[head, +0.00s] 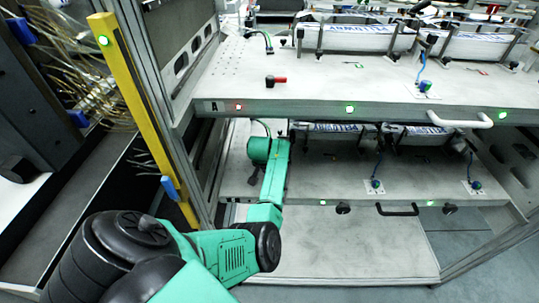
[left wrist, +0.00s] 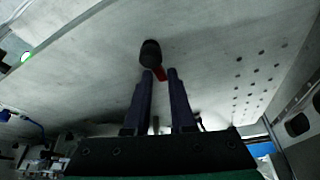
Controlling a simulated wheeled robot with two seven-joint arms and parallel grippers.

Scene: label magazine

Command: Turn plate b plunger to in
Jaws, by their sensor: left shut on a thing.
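The upper plate, marked A (head: 320,90), carries a small plunger with a black knob and red handle (head: 276,79). In the left wrist view my left gripper (left wrist: 161,73) is shut on a plunger with a black knob (left wrist: 150,53) and a red handle, partly hidden between the fingers. My right gripper is not in view.
A yellow post (head: 135,95) stands left of the rack. Plate A's front edge has a red light (head: 238,106), a green light (head: 350,108) and a white handle (head: 460,121). The lower plate has a black handle (head: 397,210) and green lights.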

